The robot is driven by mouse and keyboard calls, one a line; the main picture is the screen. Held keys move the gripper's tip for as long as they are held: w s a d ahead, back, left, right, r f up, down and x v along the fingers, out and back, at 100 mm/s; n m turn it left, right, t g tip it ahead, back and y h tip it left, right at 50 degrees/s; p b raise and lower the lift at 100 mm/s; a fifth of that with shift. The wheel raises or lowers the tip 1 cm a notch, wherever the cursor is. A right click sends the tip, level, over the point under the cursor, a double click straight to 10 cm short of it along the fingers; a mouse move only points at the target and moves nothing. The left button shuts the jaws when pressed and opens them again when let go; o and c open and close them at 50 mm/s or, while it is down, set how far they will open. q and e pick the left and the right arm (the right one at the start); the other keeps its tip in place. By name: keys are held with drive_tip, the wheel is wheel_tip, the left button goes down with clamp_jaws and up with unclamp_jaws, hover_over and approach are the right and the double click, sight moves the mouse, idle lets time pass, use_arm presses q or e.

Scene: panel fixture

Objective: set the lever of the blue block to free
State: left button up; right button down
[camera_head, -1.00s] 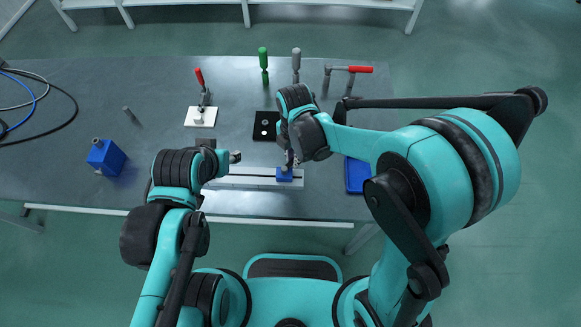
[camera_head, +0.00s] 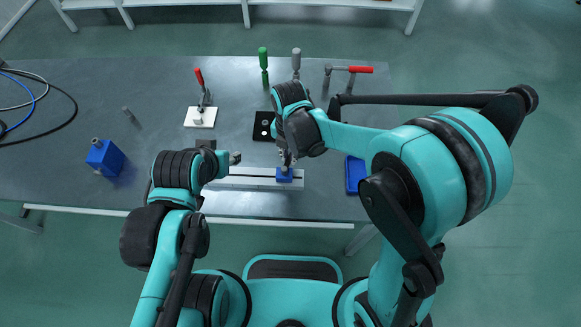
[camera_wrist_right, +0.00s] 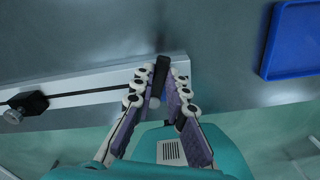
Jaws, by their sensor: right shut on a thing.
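The blue block (camera_head: 284,175) sits on the pale slotted rail (camera_head: 245,183), near its right end. My right gripper (camera_head: 288,160) is above the block. In the right wrist view its fingers (camera_wrist_right: 163,82) are shut on the dark lever (camera_wrist_right: 158,77), which stands between the pads.
A blue tray (camera_head: 356,175) lies to the right of the rail. A black plate (camera_head: 263,126) and a red-handled clamp on a white base (camera_head: 200,116) stand behind. Another blue block (camera_head: 105,158) stands at the left, near cables (camera_head: 40,110). A red-handled clamp (camera_head: 348,70) is at the back right.

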drive_tip(key=shift+a+n, duration=0.3)
drive_tip(key=shift+n, duration=0.55)
drive_tip(key=shift+a+n, duration=0.25)
drive_tip(key=shift+n, duration=0.6)
drive_tip(key=c, duration=1.5)
unclamp_jaws()
drive_tip(key=shift+c, duration=0.2)
drive_tip(key=shift+w, duration=0.1)
wheel_tip(320, 180, up, 7)
drive_tip(key=p, duration=0.4)
drive_tip(key=shift+p, duration=0.4)
